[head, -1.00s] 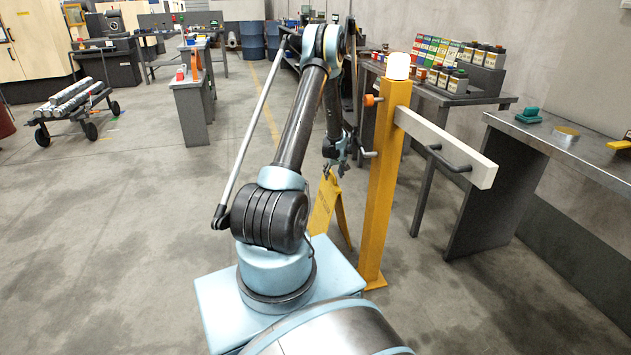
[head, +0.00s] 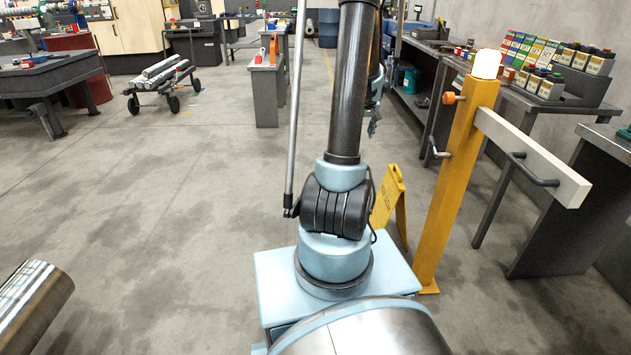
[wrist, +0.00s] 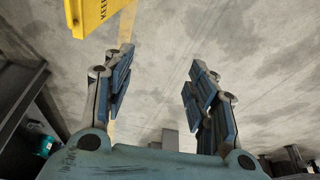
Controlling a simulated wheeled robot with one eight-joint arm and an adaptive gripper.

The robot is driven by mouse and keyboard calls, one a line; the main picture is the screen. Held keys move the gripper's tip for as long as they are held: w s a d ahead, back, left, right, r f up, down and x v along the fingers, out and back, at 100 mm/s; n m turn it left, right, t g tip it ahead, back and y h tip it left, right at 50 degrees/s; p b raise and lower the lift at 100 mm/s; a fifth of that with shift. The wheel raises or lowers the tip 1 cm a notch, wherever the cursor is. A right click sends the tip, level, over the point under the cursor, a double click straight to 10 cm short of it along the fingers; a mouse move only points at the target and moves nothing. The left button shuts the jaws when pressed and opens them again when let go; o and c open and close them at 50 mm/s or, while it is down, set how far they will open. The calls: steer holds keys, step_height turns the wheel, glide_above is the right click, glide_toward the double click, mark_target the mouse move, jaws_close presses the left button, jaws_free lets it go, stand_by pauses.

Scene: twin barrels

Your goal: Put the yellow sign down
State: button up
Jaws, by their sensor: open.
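The yellow sign (head: 391,203) stands upright on the floor like an A-frame, between my base and the yellow post in the head view. Part of it is hidden behind my arm. In the wrist view a piece of the yellow sign (wrist: 96,14) with dark lettering shows at the upper left. My gripper (wrist: 155,82) is open with nothing between its fingers, and the sign lies outside the fingers, apart from them. In the head view my gripper (head: 373,122) hangs beyond the sign and above it, partly hidden by my arm.
A yellow post (head: 455,190) with a lamp and a pale barrier arm (head: 533,157) stands right of the sign. Workbenches line the right wall. A cart with metal rolls (head: 163,80) stands at the left back. Open floor lies to the left; a metal cylinder (head: 30,305) is at lower left.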

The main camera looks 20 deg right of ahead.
steer(key=s+a+r, duration=0.5)
steer(key=s+a, duration=0.3)
steer(key=a, duration=0.2)
steer(key=s+a+r, duration=0.5)
steer(key=s+a, duration=0.3)
steer(key=a, duration=0.1)
steer(key=s+a+f, duration=0.2)
steer(key=s+a, duration=0.1)
steer(key=s, duration=0.4)
steer(key=s+a+f+n+g, duration=0.1)
steer(key=s+a+f, duration=0.1)
steer(key=s, duration=0.5)
steer(key=s+a+f, duration=0.2)
steer(key=s+a, duration=0.3)
steer(key=s, duration=0.2)
steer(key=shift+n, duration=0.4)
